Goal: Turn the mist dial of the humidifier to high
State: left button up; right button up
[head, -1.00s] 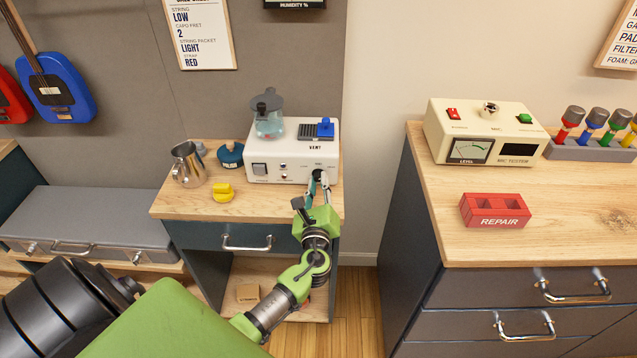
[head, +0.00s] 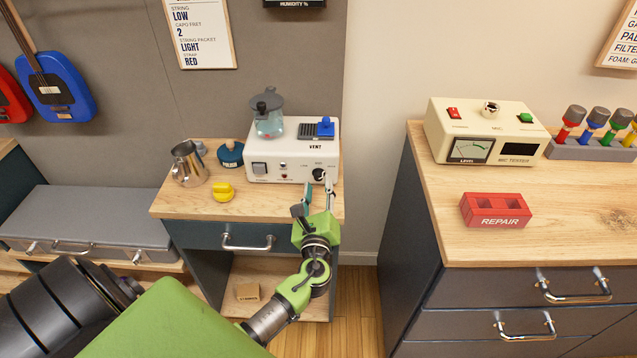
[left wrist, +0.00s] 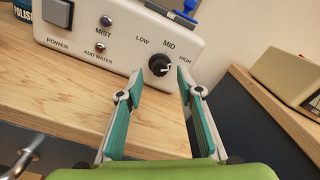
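The white humidifier (head: 265,170) stands on the small wooden-topped cabinet, with a clear tank on top. Its black mist dial (head: 319,174) is on the right of the front face. In the left wrist view the dial (left wrist: 160,65) sits below the LOW, MID and HIGH labels; its pale mark appears on the right side, toward HIGH. My left gripper (head: 318,184) is open and empty just in front of the dial, and its fingers (left wrist: 160,80) appear apart from it. My right gripper is not in view.
A metal pitcher (head: 188,164), a blue polish pot (head: 231,155) and a yellow object (head: 222,192) stand left of the humidifier. The blue vent slider (head: 326,127) is on its top. A cabinet (head: 425,235) with a mic tester (head: 485,135) is to the right, across a gap.

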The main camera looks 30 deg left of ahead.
pick_arm(q)
jog(key=v, duration=0.9)
jog(key=shift+s, duration=0.3)
